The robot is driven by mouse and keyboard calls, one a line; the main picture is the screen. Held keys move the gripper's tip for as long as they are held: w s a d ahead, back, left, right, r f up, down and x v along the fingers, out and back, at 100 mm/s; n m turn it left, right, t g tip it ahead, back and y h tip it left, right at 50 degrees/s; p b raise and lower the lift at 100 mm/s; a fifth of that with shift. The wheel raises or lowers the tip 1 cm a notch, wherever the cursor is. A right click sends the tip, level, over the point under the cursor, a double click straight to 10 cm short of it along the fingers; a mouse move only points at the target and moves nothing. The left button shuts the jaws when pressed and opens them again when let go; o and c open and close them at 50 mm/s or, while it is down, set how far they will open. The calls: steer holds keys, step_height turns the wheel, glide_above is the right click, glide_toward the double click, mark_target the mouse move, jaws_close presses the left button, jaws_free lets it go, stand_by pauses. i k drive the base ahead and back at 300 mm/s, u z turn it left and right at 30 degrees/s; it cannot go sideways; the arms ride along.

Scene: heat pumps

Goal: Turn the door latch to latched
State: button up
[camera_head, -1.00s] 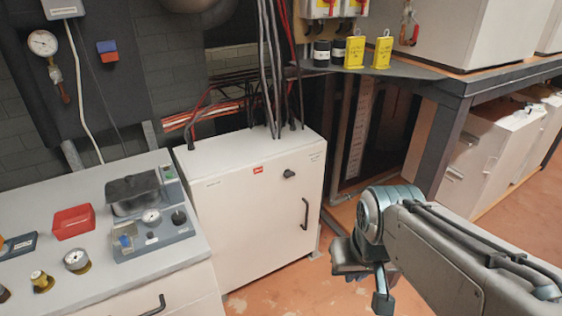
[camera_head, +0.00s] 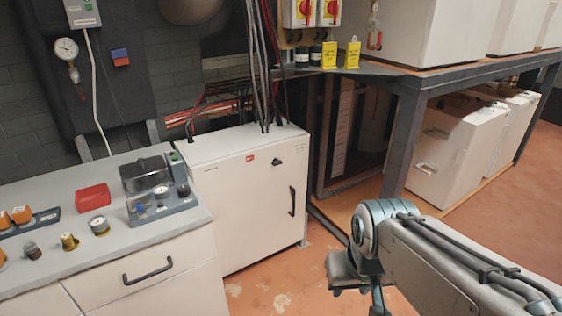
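The door latch (camera_head: 277,161) is a small black knob high on the door of the white cabinet (camera_head: 235,200). It is too small here to tell which way it is turned. A black vertical handle (camera_head: 292,201) sits below it to the right, and the door looks shut. My gripper (camera_head: 362,290) is at the lower right, in front of and to the right of the cabinet, apart from the door and latch. It points downward, is partly cut off by the bottom edge, and I see nothing held. Its finger opening cannot be made out.
A grey workbench (camera_head: 190,236) with a red box (camera_head: 93,197), a grey device (camera_head: 160,198) and gauges stands left of the cabinet. A dark-framed rack (camera_head: 404,135) with white units stands at right. Cables rise from the cabinet top. The floor before the cabinet is clear.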

mark_target(275, 163)
steer(key=z, duration=0.3)
steer(key=i, duration=1.15)
steer(key=u, duration=0.65)
